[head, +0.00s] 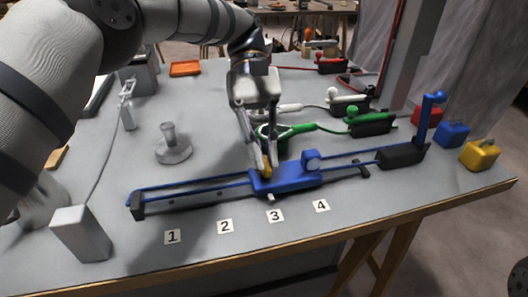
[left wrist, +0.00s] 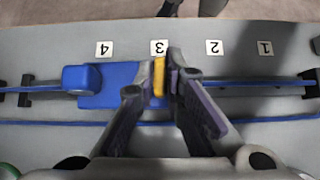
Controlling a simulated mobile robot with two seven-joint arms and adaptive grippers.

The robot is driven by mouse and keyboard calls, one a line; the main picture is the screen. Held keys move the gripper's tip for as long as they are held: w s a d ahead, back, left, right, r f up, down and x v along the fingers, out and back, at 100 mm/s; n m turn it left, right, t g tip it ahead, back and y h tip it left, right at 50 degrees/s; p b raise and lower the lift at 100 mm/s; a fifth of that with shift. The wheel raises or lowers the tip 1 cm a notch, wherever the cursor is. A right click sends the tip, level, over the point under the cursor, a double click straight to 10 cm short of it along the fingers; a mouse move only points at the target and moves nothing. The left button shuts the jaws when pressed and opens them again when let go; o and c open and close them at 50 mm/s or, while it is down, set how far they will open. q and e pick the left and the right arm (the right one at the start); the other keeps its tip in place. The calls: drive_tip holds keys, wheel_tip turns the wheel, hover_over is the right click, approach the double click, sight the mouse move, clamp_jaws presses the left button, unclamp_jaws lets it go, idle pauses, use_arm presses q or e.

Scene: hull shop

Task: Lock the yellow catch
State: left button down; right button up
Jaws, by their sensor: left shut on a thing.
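The yellow catch (head: 267,172) is a small upright piece at the left end of the blue carriage (head: 290,179). It also shows in the left wrist view (left wrist: 158,88), by the edge of the carriage (left wrist: 105,85). The carriage sits on a long blue rail (head: 195,194), beside label 3 (head: 275,216). A blue block (head: 311,160) stands on the carriage's right part. My left gripper (head: 263,165) reaches down from above and is shut on the yellow catch, with a finger on each side (left wrist: 163,78). The fingers hide part of the catch, and its exact tilt is hard to tell. My right gripper is out of view.
Number labels 1 (head: 172,237), 2 (head: 225,226) and 4 (head: 321,206) lie along the front. A grey block (head: 80,233) stands front left. Yellow (head: 479,155) and blue (head: 452,134) weights stand at the right edge.

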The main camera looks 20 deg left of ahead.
use_arm(q)
drive_tip(key=shift+f, duration=0.1)
drive_tip(key=c, duration=1.7)
unclamp_jaws()
